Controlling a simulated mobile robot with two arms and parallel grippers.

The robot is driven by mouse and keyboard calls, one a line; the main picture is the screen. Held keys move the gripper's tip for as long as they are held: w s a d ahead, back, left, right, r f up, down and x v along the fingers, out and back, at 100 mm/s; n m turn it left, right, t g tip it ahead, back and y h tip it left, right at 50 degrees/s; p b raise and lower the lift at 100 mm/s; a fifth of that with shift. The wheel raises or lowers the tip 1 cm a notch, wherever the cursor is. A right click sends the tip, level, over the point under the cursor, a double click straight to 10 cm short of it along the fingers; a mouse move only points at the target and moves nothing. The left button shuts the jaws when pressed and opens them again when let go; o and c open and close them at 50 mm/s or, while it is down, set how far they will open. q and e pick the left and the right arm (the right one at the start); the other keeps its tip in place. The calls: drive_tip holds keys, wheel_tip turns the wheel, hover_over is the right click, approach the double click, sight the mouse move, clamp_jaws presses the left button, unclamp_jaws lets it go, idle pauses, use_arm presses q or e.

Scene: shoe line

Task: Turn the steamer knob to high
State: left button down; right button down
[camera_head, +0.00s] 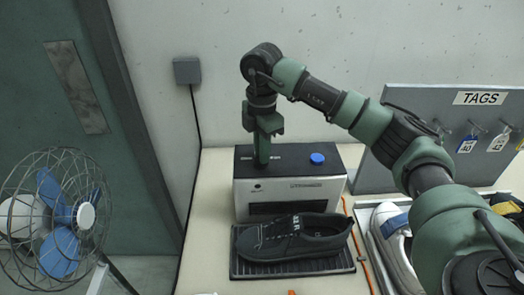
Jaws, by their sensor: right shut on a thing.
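The steamer (290,195) is a black and silver box standing on the bench against the wall. A round blue cap (317,158) sits on the right part of its top. My right gripper (262,162) points straight down onto the left part of the top, left of the blue cap. It is shut on the steamer knob, which the fingers hide almost wholly, so its setting cannot be read. My left gripper is not in view.
A black shoe (293,238) lies on a ribbed black mat (245,269) in front of the steamer. White shoes (392,235) lie to the right. A grey tag board (420,98) stands behind them. A wire fan (60,215) is at left.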

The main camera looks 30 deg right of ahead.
drive_tip(key=shift+r, duration=0.1)
drive_tip(key=c, duration=1.5)
unclamp_jaws()
wheel_tip(320, 180, up, 7)
drive_tip(key=shift+b, duration=0.6)
drive_tip(key=shift+r, duration=0.4)
